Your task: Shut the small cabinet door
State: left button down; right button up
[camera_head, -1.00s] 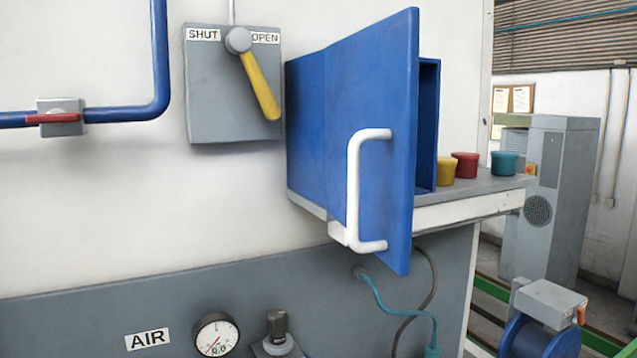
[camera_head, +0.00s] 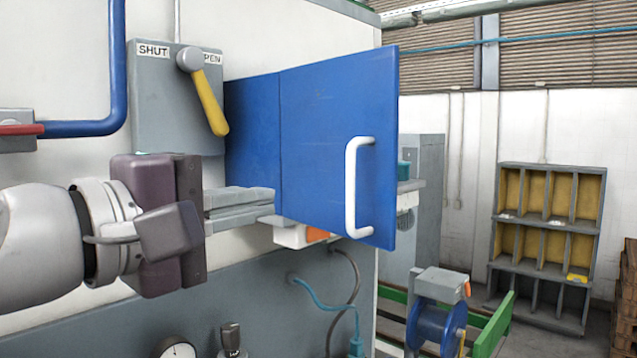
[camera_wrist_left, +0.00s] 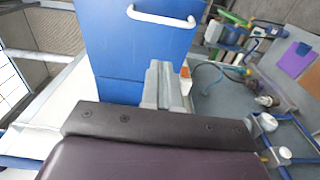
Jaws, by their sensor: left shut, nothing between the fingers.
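The blue cabinet door (camera_head: 325,130) stands open, swung out from the wall, with its white bar handle (camera_head: 352,190) towards its free edge. The side of the blue cabinet (camera_head: 252,125) shows left of the door. My left gripper (camera_head: 272,202) is shut and empty, its fingers pointing right in front of the cabinet's lower side, near the door's hinged edge. I cannot tell if they touch it. In the left wrist view the fingers (camera_wrist_left: 164,75) lie beside the blue door (camera_wrist_left: 140,45), with the handle (camera_wrist_left: 160,18) beyond. The cabinet's inside is hidden. My right gripper is out of view.
A grey switch box (camera_head: 165,100) with a yellow lever (camera_head: 210,100) is on the wall above my left gripper. Hoses (camera_head: 330,300) hang below the cabinet. A blue reel (camera_head: 437,325) and a shelf rack (camera_head: 548,240) stand to the right, with open floor between.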

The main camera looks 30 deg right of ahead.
pick_arm(q)
jog(key=d+p, duration=0.4)
jog(key=d, duration=0.3)
jog(key=shift+w+d, duration=0.3)
jog(key=shift+w, duration=0.1)
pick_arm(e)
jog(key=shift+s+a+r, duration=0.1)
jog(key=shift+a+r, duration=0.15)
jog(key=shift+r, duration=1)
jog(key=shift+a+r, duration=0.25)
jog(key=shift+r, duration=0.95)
